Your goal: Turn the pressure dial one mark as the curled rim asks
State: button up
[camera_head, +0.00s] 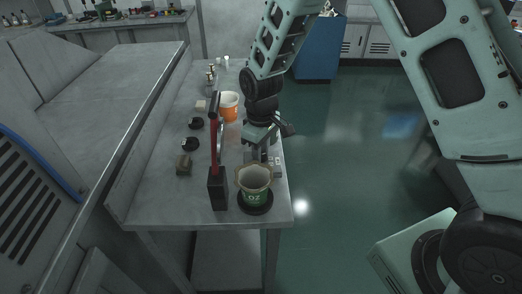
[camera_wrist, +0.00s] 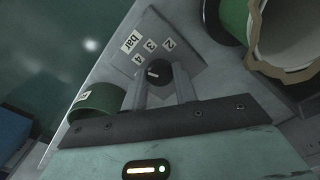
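The pressure dial is a black round knob (camera_wrist: 158,72) with a short white mark, on a grey panel (camera_wrist: 176,29) labelled 2, 3, 4 and bar. The mark lies nearest the 4 side; its exact reading is unclear. My gripper (camera_wrist: 159,82) has one finger on each side of the knob. I cannot tell whether the fingers press on it. In the head view my gripper (camera_head: 263,150) is low over the bench and hides most of the panel. The green cup (camera_head: 254,180) has an uneven, wavy rim and stands upright; its rim (camera_wrist: 262,68) shows in the wrist view.
The cup stands on a black round base (camera_head: 256,206) near the bench's front edge. A red lever (camera_head: 214,150) rises from a black block (camera_head: 217,192) just left. An orange and white cup (camera_head: 230,113) stands farther back.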

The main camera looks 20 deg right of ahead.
jog(key=shift+m, duration=0.4)
jog(key=m+p, duration=0.1)
jog(key=m, duration=0.2)
jog(key=shift+m+p, duration=0.5)
jog(key=shift+m, duration=2)
jog(key=shift+w, duration=0.1)
jog(key=o, duration=1)
jog(key=shift+c, duration=0.2)
notch_tip(320, 180, up, 18)
jog(key=b, duration=0.1)
jog(key=shift+f, duration=0.25)
